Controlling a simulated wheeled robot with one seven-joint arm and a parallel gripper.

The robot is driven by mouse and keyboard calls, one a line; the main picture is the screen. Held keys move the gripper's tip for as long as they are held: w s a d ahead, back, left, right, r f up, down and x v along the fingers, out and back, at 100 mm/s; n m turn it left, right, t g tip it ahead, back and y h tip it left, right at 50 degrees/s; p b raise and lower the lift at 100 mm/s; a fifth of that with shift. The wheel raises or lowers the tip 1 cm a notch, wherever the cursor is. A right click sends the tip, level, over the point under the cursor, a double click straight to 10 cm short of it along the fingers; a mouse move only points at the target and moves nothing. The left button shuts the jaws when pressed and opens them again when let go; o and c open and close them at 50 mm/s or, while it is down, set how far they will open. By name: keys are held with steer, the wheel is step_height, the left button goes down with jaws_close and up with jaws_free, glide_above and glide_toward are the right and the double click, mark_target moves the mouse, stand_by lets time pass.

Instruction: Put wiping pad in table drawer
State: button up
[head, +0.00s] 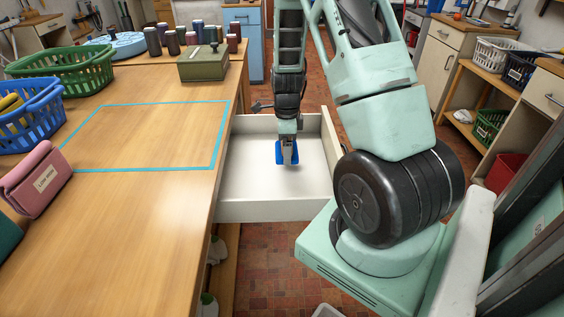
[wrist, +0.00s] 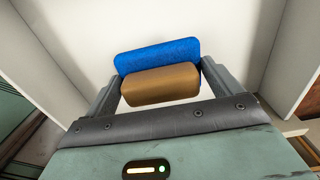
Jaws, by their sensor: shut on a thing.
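The wiping pad (wrist: 158,54) is blue with a brown layer and sits between the two fingers of my gripper (wrist: 160,82) in the wrist view. In the head view the pad (head: 290,158) shows as a small blue piece under my gripper (head: 287,148), which points down. My gripper is shut on the pad. The table drawer (head: 260,211) is pulled open at the right side of the table, with a white, otherwise empty inside. The pad is over or inside the drawer; I cannot tell whether it touches the drawer floor.
The wooden table (head: 130,235) has a blue taped outline (head: 150,170) with clear surface inside. Green (head: 62,65) and blue (head: 30,115) baskets, a pink pouch (head: 38,180) and a green box (head: 203,64) stand around it. Drawer walls surround my gripper.

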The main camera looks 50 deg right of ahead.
mark_target(286, 168)
steer(key=shift+f, duration=2.45)
steer(key=shift+f, duration=0.1)
steer(key=shift+f, duration=0.15)
steer(key=o, duration=0.8)
steer(key=shift+c, duration=0.2)
step_height(286, 168, up, 12)
steer(key=shift+r+p, duration=0.25)
steer(key=shift+p, duration=0.05)
steer(key=a+r+n+y, duration=0.1)
steer(key=a+r+n, duration=0.2)
steer(key=a+n, duration=0.75)
steer(key=a+r+n, duration=0.4)
steer(key=a+n, duration=0.2)
steer(key=a, duration=1)
steer(key=s+a+r+n, duration=0.3)
steer(key=s+a+n, duration=1.1)
steer(key=s+n, duration=0.3)
steer(key=shift+n, duration=1.15)
